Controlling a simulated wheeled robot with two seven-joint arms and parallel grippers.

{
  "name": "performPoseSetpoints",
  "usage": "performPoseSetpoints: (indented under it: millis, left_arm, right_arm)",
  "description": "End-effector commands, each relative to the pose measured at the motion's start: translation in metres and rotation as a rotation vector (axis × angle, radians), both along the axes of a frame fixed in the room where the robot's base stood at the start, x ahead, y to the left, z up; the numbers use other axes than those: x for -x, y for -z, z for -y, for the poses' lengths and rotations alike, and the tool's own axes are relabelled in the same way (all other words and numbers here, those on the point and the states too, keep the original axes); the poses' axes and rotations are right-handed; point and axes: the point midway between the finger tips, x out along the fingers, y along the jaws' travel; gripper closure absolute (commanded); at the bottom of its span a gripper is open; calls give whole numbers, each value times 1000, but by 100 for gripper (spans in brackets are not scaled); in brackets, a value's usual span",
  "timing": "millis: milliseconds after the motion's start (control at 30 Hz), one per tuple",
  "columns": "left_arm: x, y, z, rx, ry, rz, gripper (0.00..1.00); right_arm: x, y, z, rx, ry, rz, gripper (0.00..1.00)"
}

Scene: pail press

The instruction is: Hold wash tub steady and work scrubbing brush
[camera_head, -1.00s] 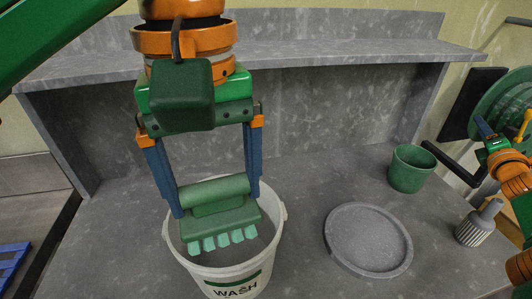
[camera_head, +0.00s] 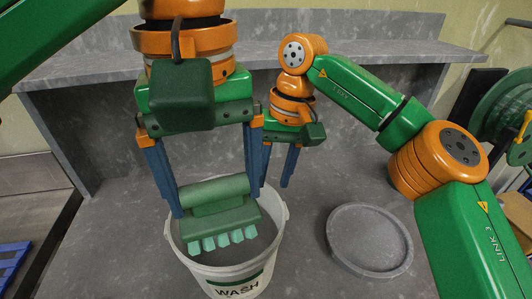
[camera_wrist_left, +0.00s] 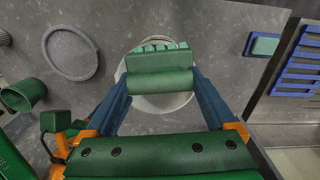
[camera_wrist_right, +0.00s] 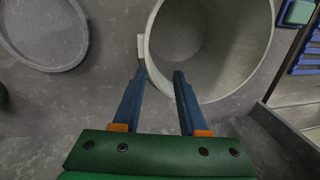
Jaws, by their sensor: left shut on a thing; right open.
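The white wash tub (camera_head: 222,272) marked WASH stands upright on the grey worktop. My left gripper (camera_head: 217,205) is shut on the green scrubbing brush (camera_head: 215,192), with its pale green bristles down, over the tub's mouth. Whether the bristles lie below the rim I cannot tell. My right gripper (camera_head: 274,184) is open and empty at the tub's back right side, fingers pointing down. In the right wrist view its fingertips (camera_wrist_right: 159,74) appear on either side of the tub's rim (camera_wrist_right: 147,58), beside a small lug; their height against the rim is unclear.
A round grey tray (camera_head: 369,240) lies right of the tub. A green cup (camera_wrist_left: 22,95) and part of a striped bottle (camera_wrist_left: 4,38) show in the left wrist view. A green block (camera_wrist_left: 264,45) lies near the blue rack (camera_wrist_left: 300,65). A raised shelf (camera_head: 350,50) spans the back.

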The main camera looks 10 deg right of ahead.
Motion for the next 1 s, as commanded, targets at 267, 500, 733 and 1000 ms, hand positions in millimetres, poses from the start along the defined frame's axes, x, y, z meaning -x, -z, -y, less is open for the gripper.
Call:
performPoseSetpoints:
  millis: [267, 500, 733, 1000]
  left_arm:
    - [0, 0, 0, 0, 0, 0, 55]
    - [0, 0, 0, 0, 0, 0, 55]
    - [0, 0, 0, 0, 0, 0, 55]
    - [0, 0, 0, 0, 0, 0, 55]
  right_arm:
    - [4, 38, 6, 105, -59, 14, 58]
    - [4, 94, 2, 100, -56, 13, 58]
    - [4, 116, -1, 97, -53, 17, 58]
    - [3, 117, -1, 96, -52, 17, 69]
